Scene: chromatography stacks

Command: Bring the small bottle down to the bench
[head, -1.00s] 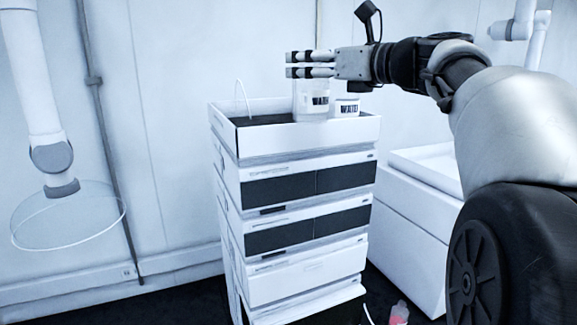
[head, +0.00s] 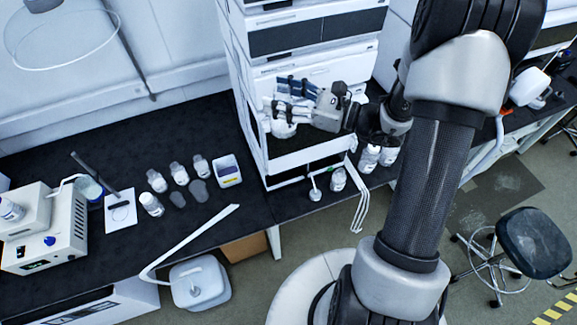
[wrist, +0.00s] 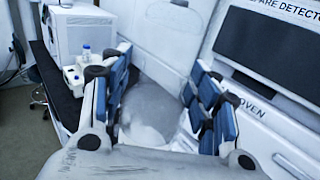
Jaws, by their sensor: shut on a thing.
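My gripper (head: 282,97) is in front of the stack's lower modules, above the dark bench (head: 240,222). It is shut on a small whitish bottle (head: 283,129), whose lower part shows below the fingers in the head view. In the wrist view my gripper (wrist: 160,95) has its blue-padded fingers on both sides of the pale, rounded bottle (wrist: 149,112). The bottle is held clear of the bench, and the fingers hide much of it. No label on it can be read.
The chromatography stack (head: 317,68) stands close behind my gripper. More bottles (head: 369,158) stand right of the stack. Bare bench lies left of its foot.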

